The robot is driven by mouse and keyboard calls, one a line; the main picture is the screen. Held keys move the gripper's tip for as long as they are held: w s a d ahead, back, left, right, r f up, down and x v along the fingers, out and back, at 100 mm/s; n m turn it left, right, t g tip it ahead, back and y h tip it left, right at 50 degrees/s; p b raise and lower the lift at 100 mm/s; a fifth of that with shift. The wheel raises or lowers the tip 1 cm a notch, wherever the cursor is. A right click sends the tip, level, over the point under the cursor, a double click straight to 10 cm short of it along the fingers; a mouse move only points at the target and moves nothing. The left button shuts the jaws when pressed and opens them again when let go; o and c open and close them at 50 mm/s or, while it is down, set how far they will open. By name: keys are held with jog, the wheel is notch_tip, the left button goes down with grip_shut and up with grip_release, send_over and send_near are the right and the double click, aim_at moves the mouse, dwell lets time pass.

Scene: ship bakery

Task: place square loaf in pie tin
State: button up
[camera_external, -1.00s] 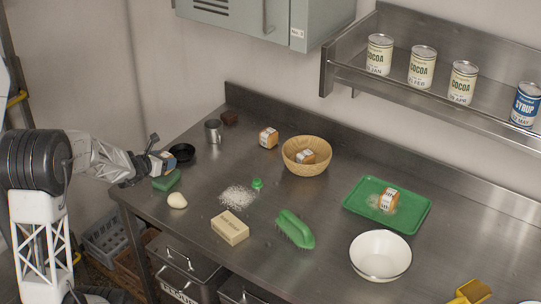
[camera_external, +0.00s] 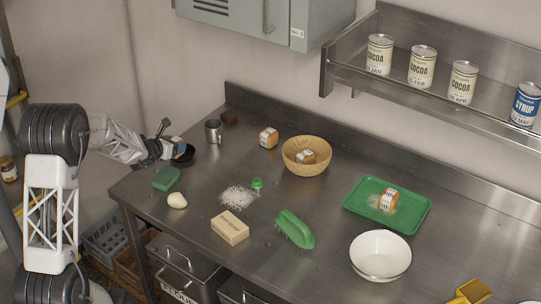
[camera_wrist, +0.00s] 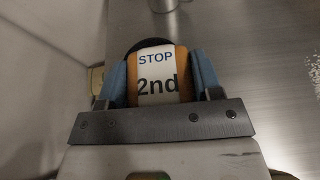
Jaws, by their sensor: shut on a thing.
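My gripper (camera_external: 172,147) is shut on the square loaf (camera_wrist: 158,78), an orange-brown block with a white label reading "STOP 2nd". In the wrist view the loaf sits between the two blue finger pads. In the external view the loaf is mostly hidden by the fingers. The pie tin (camera_external: 186,158), dark and round, stands at the table's back left. The gripper and loaf appear over or just at the tin and cover part of it. In the wrist view the tin's dark rim (camera_wrist: 145,43) shows behind the loaf. I cannot tell whether the loaf touches it.
A metal mug (camera_external: 213,132) stands close behind the tin. Nearby are a green sponge (camera_external: 166,179), a pale lump (camera_external: 177,201) and white grains (camera_external: 238,198). Other loaves are on the table (camera_external: 268,139), in a wicker basket (camera_external: 305,170) and on a green tray (camera_external: 362,205).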

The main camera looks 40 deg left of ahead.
jog(key=shift+w+a+f, duration=0.1)
jog(key=shift+w+a, duration=0.3)
jog(key=shift+w, duration=0.5)
jog(key=shift+w+a+f, duration=0.1)
jog(key=shift+w+a, duration=0.25)
jog(key=shift+w, duration=0.6)
jog(key=shift+w+a+f, duration=0.1)
jog(key=shift+w+a, duration=0.3)
jog(key=shift+w, duration=0.5)
jog(key=shift+f, duration=1.75)
jog(key=shift+f, duration=0.45)
jog(key=o, duration=0.9)
jog(key=shift+o, duration=0.2)
jog(key=shift+r, duration=0.15)
jog(key=shift+s+r, duration=0.1)
jog(key=shift+r, duration=0.3)
jog(key=v, duration=1.1)
jog(key=shift+s, duration=0.4)
jog(key=shift+r, duration=0.2)
